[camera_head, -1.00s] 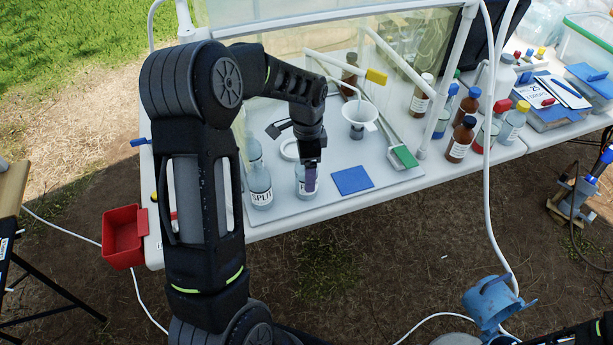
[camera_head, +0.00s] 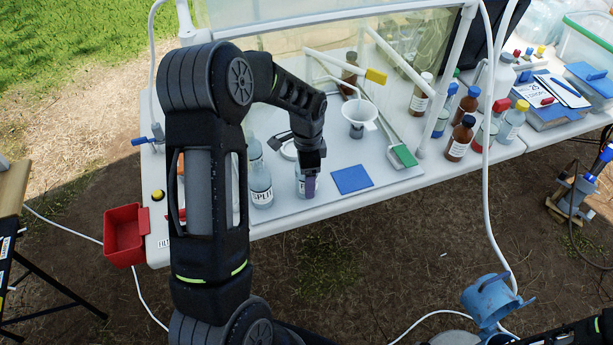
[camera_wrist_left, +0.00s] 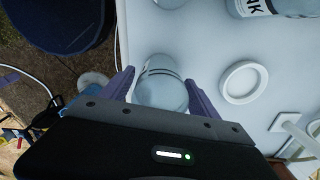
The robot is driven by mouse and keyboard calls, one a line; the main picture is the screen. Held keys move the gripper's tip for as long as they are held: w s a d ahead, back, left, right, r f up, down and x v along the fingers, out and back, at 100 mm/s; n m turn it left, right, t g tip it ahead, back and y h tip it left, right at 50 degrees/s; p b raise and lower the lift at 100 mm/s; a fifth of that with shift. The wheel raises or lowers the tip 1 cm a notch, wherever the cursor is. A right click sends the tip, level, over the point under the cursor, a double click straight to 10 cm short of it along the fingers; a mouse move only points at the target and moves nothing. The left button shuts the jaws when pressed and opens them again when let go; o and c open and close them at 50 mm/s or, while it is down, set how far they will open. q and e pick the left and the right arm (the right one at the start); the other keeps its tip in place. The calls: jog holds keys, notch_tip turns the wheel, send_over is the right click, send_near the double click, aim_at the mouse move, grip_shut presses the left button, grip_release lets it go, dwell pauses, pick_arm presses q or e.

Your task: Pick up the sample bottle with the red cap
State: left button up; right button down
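My left gripper (camera_head: 308,182) reaches down at the front of the white table. Its purple fingers (camera_wrist_left: 158,90) are spread on either side of a clear bottle (camera_wrist_left: 160,82) in the left wrist view; I cannot tell whether they touch it. In the head view this bottle (camera_head: 299,185) is mostly behind the gripper, and no red cap shows on it. A clear bottle labelled SPLIT (camera_head: 261,190) stands to its left. A bottle with a red cap (camera_head: 502,105) stands among others at the right of the table. My right gripper is out of view.
A blue square mat (camera_head: 351,179) lies right of the gripper. A white funnel (camera_head: 359,113) and brown bottles (camera_head: 461,139) stand farther back. A white ring (camera_wrist_left: 243,82) lies near the bottle. A red bin (camera_head: 124,236) hangs at the table's left edge.

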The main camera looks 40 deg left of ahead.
pick_arm(q)
jog(key=c, duration=1.2)
notch_tip(320, 180, up, 10)
jog(key=shift+b, duration=0.6)
